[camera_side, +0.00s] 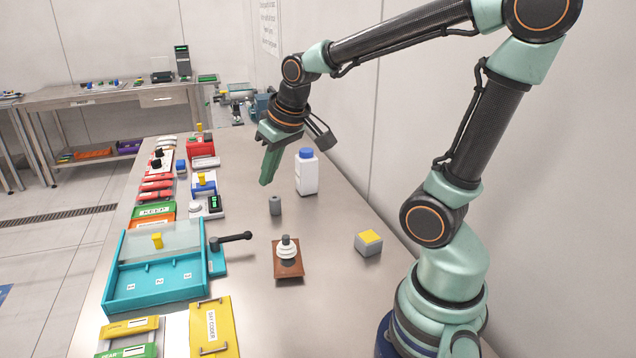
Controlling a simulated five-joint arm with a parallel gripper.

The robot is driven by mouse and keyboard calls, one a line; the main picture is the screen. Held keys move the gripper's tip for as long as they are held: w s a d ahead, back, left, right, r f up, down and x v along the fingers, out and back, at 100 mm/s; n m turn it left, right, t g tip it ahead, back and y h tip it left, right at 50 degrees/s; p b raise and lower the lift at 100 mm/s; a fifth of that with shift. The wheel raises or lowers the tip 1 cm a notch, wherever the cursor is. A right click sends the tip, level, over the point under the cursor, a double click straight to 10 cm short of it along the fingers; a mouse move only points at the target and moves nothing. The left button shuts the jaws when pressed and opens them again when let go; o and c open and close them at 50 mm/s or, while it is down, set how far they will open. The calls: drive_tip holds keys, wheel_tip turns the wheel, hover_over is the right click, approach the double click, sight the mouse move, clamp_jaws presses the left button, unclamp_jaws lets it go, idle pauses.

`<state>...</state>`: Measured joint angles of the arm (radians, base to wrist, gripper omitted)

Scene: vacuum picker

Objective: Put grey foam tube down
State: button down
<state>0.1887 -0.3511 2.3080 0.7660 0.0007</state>
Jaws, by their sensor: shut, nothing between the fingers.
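The grey foam tube (275,205) stands upright on the bare metal table, a short way in front of the white bottle. My gripper (267,180) is shut and empty, its green fingers pointing down. In the picture its tips are above and slightly left of the tube, apart from it. How far above the table the tips are is hard to tell from this one view.
A white bottle with a blue cap (307,173) stands right of my gripper. A brown block with white discs (288,262), a grey cube with a yellow top (368,242) and a teal tray (156,292) with a black-handled lever are nearer. Coloured items line the left edge.

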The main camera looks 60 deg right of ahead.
drive_tip(key=w+d+f+m+g, duration=0.1)
drive_tip(key=w+d+f, duration=0.1)
drive_tip(key=d+f, duration=0.15)
drive_tip(key=w+d+f+m, duration=0.1)
drive_tip(key=w+d+f, duration=0.1)
drive_tip(key=d, duration=0.2)
drive_tip(key=m+g, duration=0.1)
drive_tip(key=m, duration=0.1)
approach(275, 205)
drive_tip(key=shift+h, duration=0.3)
drive_tip(key=s+f, duration=0.1)
drive_tip(key=f, duration=0.2)
drive_tip(key=s+a+f, duration=0.1)
drive_tip(key=f, duration=0.2)
drive_tip(key=s+f, duration=0.1)
drive_tip(key=f, duration=0.2)
drive_tip(key=shift+s+a+f, duration=0.15)
drive_tip(key=shift+f, duration=0.05)
drive_tip(key=shift+w+d, duration=0.25)
drive_tip(key=shift+w, duration=0.25)
drive_tip(key=shift+w+d, duration=0.3)
drive_tip(key=shift+w, duration=0.15)
drive_tip(key=shift+w+d+r, duration=0.1)
drive_tip(key=shift+w+d, duration=0.35)
drive_tip(key=shift+w, duration=0.35)
